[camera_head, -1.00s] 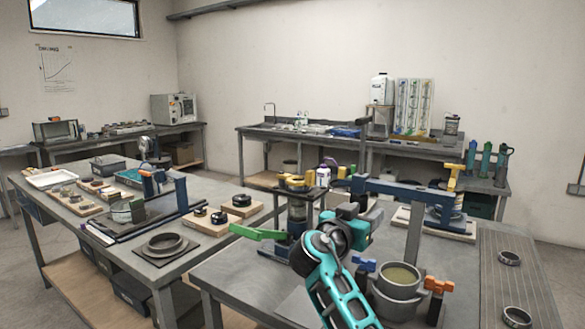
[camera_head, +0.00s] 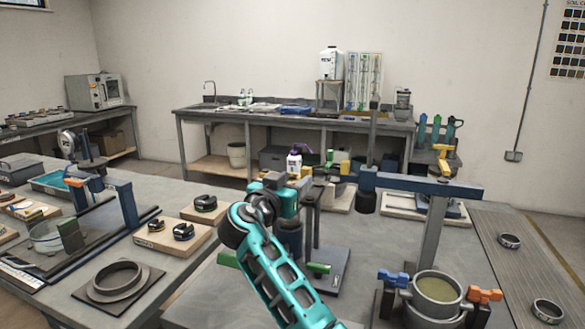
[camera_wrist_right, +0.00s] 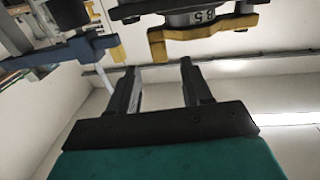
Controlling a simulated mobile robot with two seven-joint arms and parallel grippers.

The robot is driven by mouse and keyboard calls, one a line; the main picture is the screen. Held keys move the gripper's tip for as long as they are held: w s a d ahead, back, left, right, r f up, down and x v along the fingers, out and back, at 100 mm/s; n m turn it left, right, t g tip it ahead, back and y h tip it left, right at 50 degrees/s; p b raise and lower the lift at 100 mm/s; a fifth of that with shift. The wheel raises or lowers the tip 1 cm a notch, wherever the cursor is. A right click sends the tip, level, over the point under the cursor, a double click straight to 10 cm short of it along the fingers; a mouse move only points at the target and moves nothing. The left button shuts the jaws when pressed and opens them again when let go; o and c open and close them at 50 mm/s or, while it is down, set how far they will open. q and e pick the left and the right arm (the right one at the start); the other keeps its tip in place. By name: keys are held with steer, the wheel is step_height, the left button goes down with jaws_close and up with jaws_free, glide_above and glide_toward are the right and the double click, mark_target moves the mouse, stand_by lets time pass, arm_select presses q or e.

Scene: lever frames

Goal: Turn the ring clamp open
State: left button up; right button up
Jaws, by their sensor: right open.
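In the right wrist view, a yellow ring clamp (camera_wrist_right: 215,32) with arms reaching out to both sides sits around a grey body marked with dark characters. My right gripper (camera_wrist_right: 158,72) is open, and its two dark fingers point toward the clamp's left arm. No contact shows, and nothing is between the fingers. In the head view, my right gripper (camera_head: 308,186) is over the dark stand on the near bench. My gripper and teal arm hide most of that stand, and I cannot make out the clamp clearly there. My left gripper is not in view.
A blue crossbar (camera_head: 420,184) on a post stands right of my gripper. A round pot (camera_head: 437,290) with blue and orange handles is at the front right. Green handle ends (camera_head: 318,268) show beside my arm. Loose rings (camera_head: 509,241) lie on the right-hand surface.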

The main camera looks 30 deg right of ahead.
mark_target(304, 173)
steer(key=shift+p+x, duration=0.65)
steer(key=shift+x, duration=3.1)
jaws_close()
